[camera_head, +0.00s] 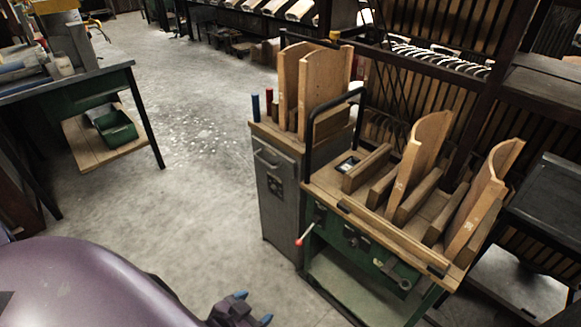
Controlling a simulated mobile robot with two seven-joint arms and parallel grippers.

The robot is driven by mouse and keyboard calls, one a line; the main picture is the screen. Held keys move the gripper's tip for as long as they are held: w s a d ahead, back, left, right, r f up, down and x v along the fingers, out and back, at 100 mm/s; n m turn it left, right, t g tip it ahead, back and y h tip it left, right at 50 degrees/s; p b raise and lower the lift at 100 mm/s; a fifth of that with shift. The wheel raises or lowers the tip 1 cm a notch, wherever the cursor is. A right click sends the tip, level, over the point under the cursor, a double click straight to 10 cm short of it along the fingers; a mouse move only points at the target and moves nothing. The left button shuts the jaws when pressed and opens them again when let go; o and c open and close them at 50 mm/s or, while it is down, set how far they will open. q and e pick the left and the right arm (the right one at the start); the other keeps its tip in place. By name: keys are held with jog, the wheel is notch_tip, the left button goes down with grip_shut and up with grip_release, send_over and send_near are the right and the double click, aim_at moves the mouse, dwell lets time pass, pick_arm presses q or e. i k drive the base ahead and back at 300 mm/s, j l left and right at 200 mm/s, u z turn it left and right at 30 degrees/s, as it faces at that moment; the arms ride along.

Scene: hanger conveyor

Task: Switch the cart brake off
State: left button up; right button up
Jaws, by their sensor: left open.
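The cart (350,207) stands right of centre, with a wooden top, a green frame and a black push handle (309,130). A thin lever with a red knob (300,242) sticks out from its front left side; it looks like the brake, but I cannot tell its setting. My left gripper (253,308) is at the bottom edge, with blue fingertips apart and nothing seen between them. It is below and left of the red knob in the picture, clear of the cart. My right gripper is not in view.
A grey cabinet (278,205) stands against the cart's left side. Curved wooden panels (421,150) stand on the cart. A workbench (70,85) with a green bin (117,130) is at left. The concrete floor (190,190) between is clear. A dark table (545,200) is at right.

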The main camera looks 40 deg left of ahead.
aim_at(306, 234)
jog(key=u, duration=1)
